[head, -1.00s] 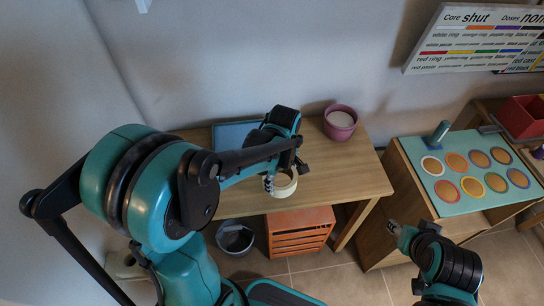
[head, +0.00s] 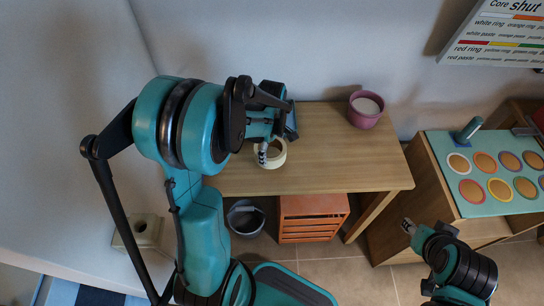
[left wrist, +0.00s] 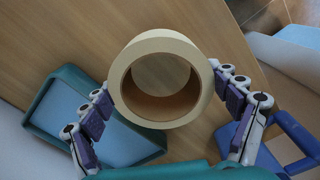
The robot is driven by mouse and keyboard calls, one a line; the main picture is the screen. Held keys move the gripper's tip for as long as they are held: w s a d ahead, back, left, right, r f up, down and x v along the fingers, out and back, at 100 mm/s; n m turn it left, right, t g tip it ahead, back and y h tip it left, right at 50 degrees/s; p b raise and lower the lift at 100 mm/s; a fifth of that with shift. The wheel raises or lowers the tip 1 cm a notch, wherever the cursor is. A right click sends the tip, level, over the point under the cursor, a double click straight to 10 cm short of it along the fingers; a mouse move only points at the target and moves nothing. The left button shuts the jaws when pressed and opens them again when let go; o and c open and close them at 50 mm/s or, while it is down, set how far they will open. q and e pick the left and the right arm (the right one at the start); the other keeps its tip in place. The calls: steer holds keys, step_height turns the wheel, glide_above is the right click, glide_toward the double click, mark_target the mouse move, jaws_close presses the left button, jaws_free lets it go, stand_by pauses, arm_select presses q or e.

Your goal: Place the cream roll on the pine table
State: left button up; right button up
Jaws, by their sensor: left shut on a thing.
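The cream roll (head: 278,155) is a short, wide ring at the left part of the pine table (head: 335,165). My left gripper (head: 264,152) is shut on it. In the left wrist view, the fingers (left wrist: 165,85) press on opposite sides of the cream roll (left wrist: 165,110), and wood shows through its hole. The roll is at or just above the tabletop; I cannot tell whether it touches. My right gripper (head: 408,226) is low at the right, away from the table, and its jaws are too small to read.
A purple pot (head: 365,110) stands at the table's back right. A teal tray (left wrist: 70,110) lies beside the roll, mostly behind my arm in the head view. An orange crate (head: 310,218) and a grey bucket (head: 245,218) are below. The table's middle and right front are clear.

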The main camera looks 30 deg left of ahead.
arm_select(q)
step_height(320, 180, down, 4)
steer(key=shift+r+b, duration=0.1)
steer(key=shift+b, duration=0.6)
steer(key=shift+r, duration=0.1)
steer(key=o, duration=1)
steer(key=shift+f, duration=0.2)
